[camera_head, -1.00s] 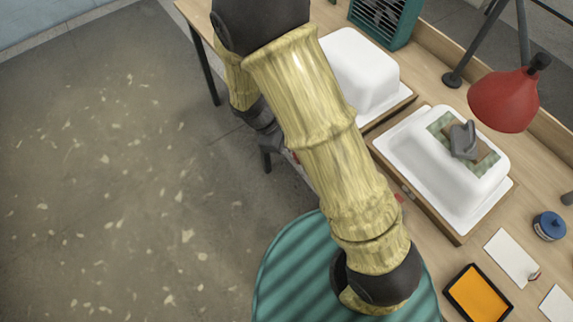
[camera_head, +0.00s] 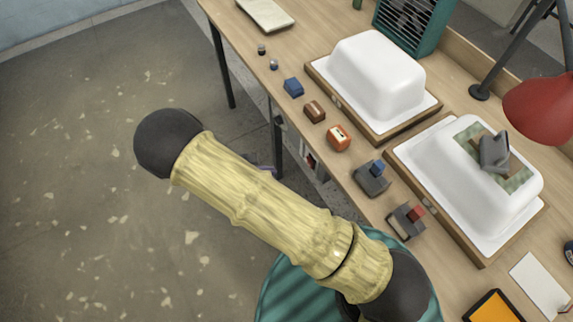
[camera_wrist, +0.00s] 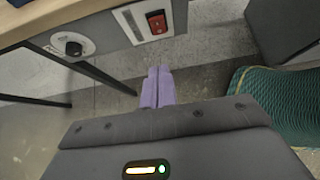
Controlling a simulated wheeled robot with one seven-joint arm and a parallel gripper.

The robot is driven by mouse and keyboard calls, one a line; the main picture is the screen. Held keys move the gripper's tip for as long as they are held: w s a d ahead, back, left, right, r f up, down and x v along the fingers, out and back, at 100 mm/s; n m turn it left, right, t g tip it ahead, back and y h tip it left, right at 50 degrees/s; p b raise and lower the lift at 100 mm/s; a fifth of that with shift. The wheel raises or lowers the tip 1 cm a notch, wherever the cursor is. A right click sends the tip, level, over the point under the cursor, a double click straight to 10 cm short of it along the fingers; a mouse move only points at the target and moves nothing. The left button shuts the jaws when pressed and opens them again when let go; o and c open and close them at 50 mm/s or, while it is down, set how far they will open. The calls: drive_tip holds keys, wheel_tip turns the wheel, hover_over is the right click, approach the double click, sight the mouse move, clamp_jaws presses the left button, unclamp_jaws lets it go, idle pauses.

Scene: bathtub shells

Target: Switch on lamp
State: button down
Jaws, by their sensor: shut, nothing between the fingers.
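The lamp (camera_head: 545,105) has a red shade on a dark stand at the right of the head view. In the wrist view, a grey panel under the table's edge carries a red rocker switch (camera_wrist: 157,23) beside a pale slot. Left of it is a black round knob (camera_wrist: 72,46) on a light plate. My gripper (camera_wrist: 157,88) has purple fingers, which are shut with nothing between them. They appear just below the red switch in the picture, and I see no contact with it.
The wooden table (camera_head: 345,190) holds two white tub shells, the nearer (camera_head: 460,170) with a grey tool on top. Small blocks and grey devices line its front edge. A teal ribbed object (camera_wrist: 275,105) stands at the right of the wrist view. The floor at left is clear.

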sight(308, 162)
drive_tip(key=p+x, duration=0.1)
drive_tip(key=x, duration=0.3)
drive_tip(key=d+r+x, duration=0.1)
drive_tip(key=x, duration=0.3)
drive_tip(key=r+p+x, duration=0.1)
drive_tip(key=x, duration=0.3)
drive_tip(key=shift+w+d+p, duration=0.15)
drive_tip(key=shift+w+p, duration=0.15)
drive_tip(key=shift+w, duration=0.05)
drive_tip(key=shift+w+d, duration=0.2)
drive_tip(key=shift+a, duration=0.1)
